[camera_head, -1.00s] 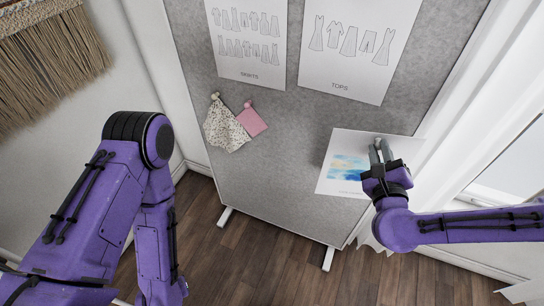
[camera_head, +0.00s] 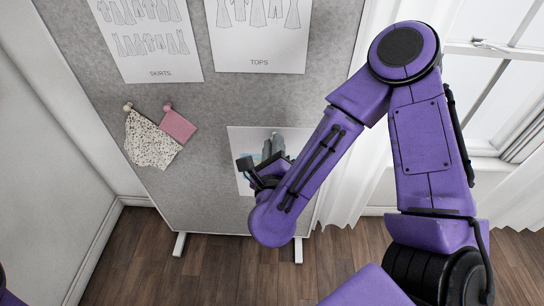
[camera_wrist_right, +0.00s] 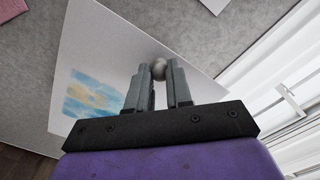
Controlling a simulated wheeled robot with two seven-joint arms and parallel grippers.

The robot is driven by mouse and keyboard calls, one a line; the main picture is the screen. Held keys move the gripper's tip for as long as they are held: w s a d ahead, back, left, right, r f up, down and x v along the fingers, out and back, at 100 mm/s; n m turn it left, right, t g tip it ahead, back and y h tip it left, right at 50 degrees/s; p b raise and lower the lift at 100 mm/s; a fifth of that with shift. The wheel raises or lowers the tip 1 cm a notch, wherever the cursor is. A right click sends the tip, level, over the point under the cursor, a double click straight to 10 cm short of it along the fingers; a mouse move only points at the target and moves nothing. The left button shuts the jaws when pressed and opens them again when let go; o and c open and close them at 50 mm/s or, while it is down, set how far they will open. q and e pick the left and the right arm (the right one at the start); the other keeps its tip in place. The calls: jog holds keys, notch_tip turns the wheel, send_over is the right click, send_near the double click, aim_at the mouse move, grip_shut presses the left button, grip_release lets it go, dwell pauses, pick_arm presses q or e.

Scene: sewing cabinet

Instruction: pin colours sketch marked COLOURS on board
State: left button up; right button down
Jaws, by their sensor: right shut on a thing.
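The colours sketch (camera_head: 240,138) is a white sheet with a blue and yellow wash, lying against the lower right of the grey board (camera_head: 215,105). My right arm hides much of it in the head view, and its label cannot be read. In the right wrist view the sketch (camera_wrist_right: 105,55) shows its painted patch at lower left. My right gripper (camera_head: 274,145) is at the sheet's upper part, its fingers closed around a round grey pin head (camera_wrist_right: 159,69). I cannot tell whether the pin has entered the board. My left gripper is out of view.
Sheets marked SKIRTS (camera_head: 150,40) and TOPS (camera_head: 260,40) are on the board above. A speckled swatch (camera_head: 150,142) and a pink swatch (camera_head: 178,126) hang at its left. A white curtain (camera_head: 345,190) and window stand at the right.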

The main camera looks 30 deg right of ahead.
jog(key=w+d+b, duration=0.1)
jog(key=b, duration=0.1)
jog(key=shift+w+d+f+b, duration=0.25)
jog(key=shift+w+d+b, duration=0.1)
jog(key=shift+w, duration=0.05)
jog(key=shift+w+d+r+p, duration=0.45)
jog(key=shift+w+p, duration=0.25)
jog(key=shift+p, duration=0.1)
jog(key=shift+f+p+x, duration=0.1)
jog(key=shift+p+x, duration=0.45)
jog(key=shift+x, duration=1.75)
jog(key=shift+f+p+x, duration=0.15)
jog(key=shift+p+x, duration=0.35)
jog(key=shift+x, duration=1.8)
jog(key=c, duration=0.9)
grip_release()
jog(key=shift+c, duration=0.2)
